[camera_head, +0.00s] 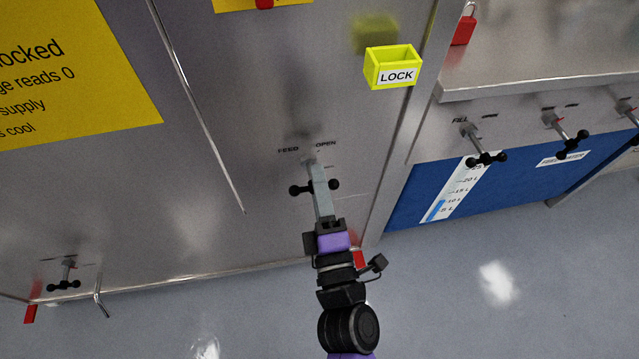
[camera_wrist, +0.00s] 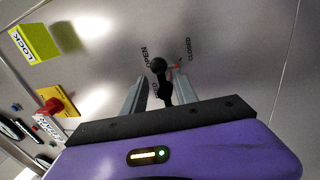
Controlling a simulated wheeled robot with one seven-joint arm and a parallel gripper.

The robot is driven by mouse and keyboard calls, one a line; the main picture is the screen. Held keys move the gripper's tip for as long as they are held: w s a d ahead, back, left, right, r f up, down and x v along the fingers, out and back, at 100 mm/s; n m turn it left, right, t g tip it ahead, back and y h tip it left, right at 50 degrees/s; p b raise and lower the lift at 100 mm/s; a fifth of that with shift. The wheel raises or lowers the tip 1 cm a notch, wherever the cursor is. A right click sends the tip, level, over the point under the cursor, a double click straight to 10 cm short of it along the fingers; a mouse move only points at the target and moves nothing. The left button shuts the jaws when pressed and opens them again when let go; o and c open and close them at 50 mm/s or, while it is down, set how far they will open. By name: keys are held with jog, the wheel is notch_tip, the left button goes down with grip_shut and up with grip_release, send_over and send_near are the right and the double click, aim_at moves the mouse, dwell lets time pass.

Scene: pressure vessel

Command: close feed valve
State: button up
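The feed valve is a black bar handle with ball ends (camera_head: 334,184) on the steel panel, below the printed words FEED and OPEN. In the wrist view its black ball end and bar (camera_wrist: 159,67) stand between my two finger tips. My gripper (camera_head: 318,180) reaches up to the handle from below, and its grey fingers cover the handle's middle in the head view. In the wrist view my gripper (camera_wrist: 161,76) is open, with a finger on each side of the bar and gaps showing. A red pointer (camera_wrist: 175,66) shows between the OPEN and CLOSED labels, nearer CLOSED.
A yellow LOCK box (camera_head: 392,68) is mounted above right. Several other black-handled valves line the right unit, including the FILL valve (camera_head: 486,159); another valve (camera_head: 64,285) is at lower left. A vertical rod handle (camera_head: 195,105) stands left. The floor (camera_head: 480,275) is clear.

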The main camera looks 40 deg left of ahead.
jog(key=shift+d+f, duration=0.1)
jog(key=shift+f, duration=0.1)
jog(key=shift+s+d, duration=0.15)
jog(key=shift+d, duration=0.05)
jog(key=v, duration=0.7)
jog(key=shift+p, duration=0.35)
jog(key=shift+s, duration=0.1)
